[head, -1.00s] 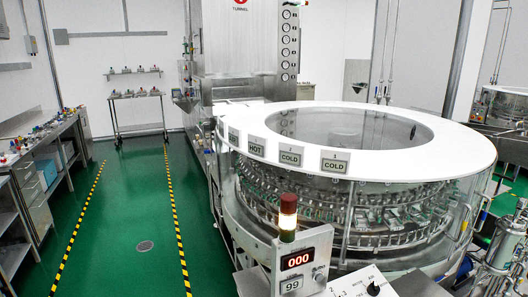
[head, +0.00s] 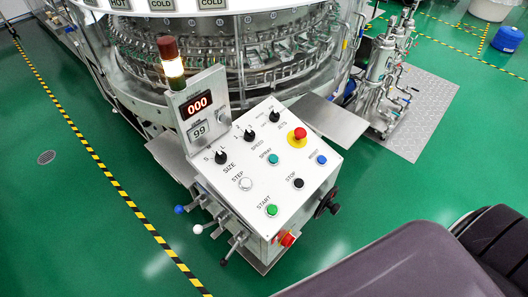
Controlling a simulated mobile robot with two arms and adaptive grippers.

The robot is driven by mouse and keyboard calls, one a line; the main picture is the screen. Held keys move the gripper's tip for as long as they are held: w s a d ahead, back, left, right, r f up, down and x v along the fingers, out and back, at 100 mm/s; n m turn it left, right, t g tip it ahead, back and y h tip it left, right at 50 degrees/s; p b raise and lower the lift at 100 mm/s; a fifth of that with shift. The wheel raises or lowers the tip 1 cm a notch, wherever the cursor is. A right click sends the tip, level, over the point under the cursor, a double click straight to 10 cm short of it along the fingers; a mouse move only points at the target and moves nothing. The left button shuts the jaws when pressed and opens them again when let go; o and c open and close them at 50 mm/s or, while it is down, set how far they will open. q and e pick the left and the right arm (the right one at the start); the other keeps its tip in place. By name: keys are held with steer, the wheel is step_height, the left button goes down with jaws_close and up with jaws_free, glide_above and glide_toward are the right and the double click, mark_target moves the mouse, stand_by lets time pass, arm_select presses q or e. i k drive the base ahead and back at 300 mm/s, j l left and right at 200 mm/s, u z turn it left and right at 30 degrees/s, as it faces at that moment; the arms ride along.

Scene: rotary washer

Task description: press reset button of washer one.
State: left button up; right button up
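The rotary washer (head: 240,45) stands at the top of the head view, with its sloped white control panel (head: 247,190) in front. A small blue button (head: 321,160) sits at the panel's right side, with a small label above it that seems to read RESET. Near it are a black STOP button (head: 299,183), a green START button (head: 271,210), a teal SPRAY button (head: 273,160) and a red mushroom button (head: 299,134) on a yellow base. Nothing covers the blue button. Neither of my grippers shows; a dark part, likely my arm, fills the bottom right.
A display box (head: 198,107) with a lit stack light stands at the panel's left. Levers and knobs stick out below the panel. Steel pipework (head: 384,75) on a checker plate stands at right.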

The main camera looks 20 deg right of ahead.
mark_target(322, 160)
steer(key=z, duration=1.35)
